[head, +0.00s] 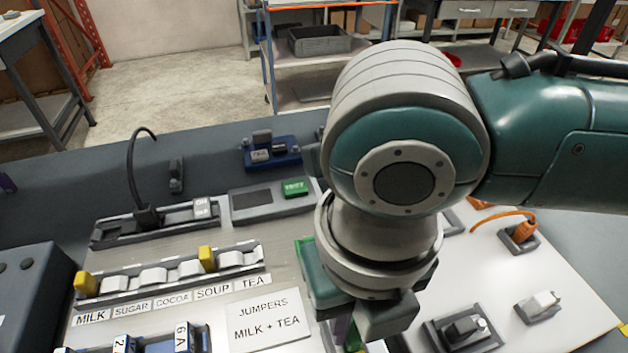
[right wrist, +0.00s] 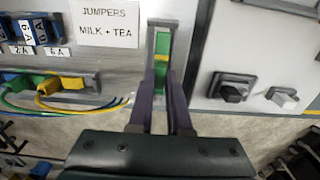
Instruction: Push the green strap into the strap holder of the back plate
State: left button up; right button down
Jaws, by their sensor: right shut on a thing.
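My right gripper (head: 346,332) hangs over the plate just right of the JUMPERS label, mostly hidden by my own wrist in the head view. In the right wrist view its purple fingers (right wrist: 160,100) are shut on a narrow green strap (right wrist: 161,80) with a yellow band. The strap lies along a grey upright holder (right wrist: 152,28) on the pale back plate (right wrist: 120,62). I cannot tell how deep the strap sits in it.
Left of the holder are the JUMPERS label (head: 266,320), a switch row (head: 170,275) and green and yellow wires (right wrist: 62,92). To the right stand a black knob block (head: 465,330) and a white knob block (head: 540,303). An orange cable (head: 505,215) lies behind.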

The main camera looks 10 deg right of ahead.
jog(key=shift+f, duration=0.3)
dwell(0.4)
jog(key=shift+f, duration=0.25)
jog(key=shift+f, duration=0.4)
jog(key=shift+f, duration=0.3)
jog(key=c, duration=0.8)
grip_release()
